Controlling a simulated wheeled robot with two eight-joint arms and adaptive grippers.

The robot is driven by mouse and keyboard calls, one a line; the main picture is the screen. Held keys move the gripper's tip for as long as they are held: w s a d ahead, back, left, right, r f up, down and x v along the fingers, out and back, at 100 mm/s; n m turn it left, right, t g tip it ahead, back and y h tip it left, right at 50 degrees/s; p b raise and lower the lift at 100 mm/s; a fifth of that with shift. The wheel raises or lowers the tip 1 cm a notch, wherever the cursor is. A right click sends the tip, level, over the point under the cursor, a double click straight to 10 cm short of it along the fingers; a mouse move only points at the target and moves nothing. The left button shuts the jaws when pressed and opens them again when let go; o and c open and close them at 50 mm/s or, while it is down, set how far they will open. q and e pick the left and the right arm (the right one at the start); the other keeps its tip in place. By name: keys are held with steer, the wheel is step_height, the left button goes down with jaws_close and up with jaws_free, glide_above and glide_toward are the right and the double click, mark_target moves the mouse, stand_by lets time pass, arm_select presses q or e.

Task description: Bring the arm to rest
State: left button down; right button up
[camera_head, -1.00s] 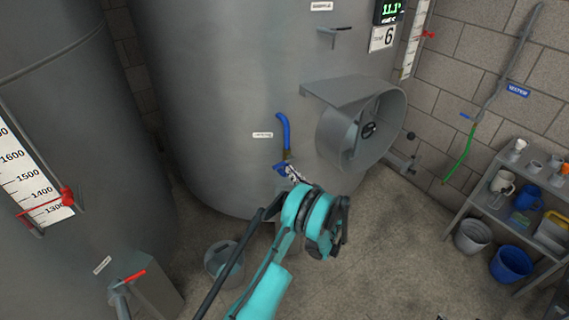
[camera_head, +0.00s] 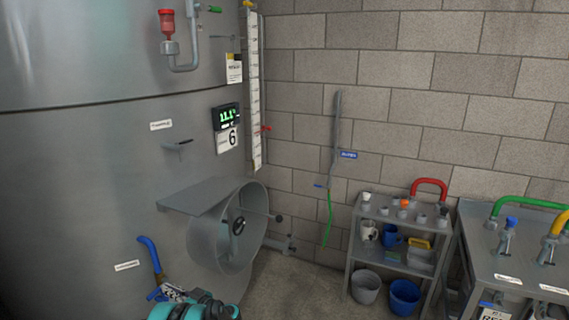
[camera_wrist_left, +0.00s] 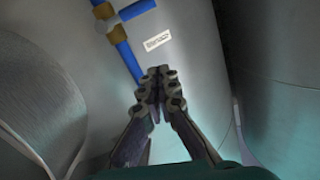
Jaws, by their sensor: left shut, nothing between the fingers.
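My left gripper (camera_head: 172,292) shows at the bottom of the head view, with my teal wrist below it at the frame's edge. In the left wrist view its fingers (camera_wrist_left: 160,75) are together and empty. A blue pipe with a blue-handled valve (camera_head: 150,256) is on the large steel tank (camera_head: 90,190), close to the gripper in the head view. In the left wrist view the blue pipe (camera_wrist_left: 127,60) runs just beyond the fingertips, and I cannot tell whether they touch it. Most of my left arm is out of frame. My right gripper is not in view.
The tank's round manway (camera_head: 228,235) juts out right of the gripper. A shelf rack (camera_head: 392,222) with jugs and cups stands by the block wall, with a grey bucket (camera_head: 366,288) and a blue bucket (camera_head: 404,297) below. A steel bench (camera_head: 500,262) with hoses is at right.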

arm_select(q)
steer(key=s+d+r+m+g+h, duration=0.1)
steer(key=s+d+r+m+h, duration=0.5)
steer(key=s+r, duration=0.45)
steer(key=s+d+f+m+h, duration=0.1)
steer(key=s+d+m+h, duration=0.1)
steer(key=s+d+h, duration=0.3)
steer(key=s+d+m+h, duration=0.3)
steer(key=s+d, duration=0.8)
steer(key=s, duration=0.6)
steer(key=shift+f+t+h, duration=0.4)
steer(key=shift+h, duration=0.5)
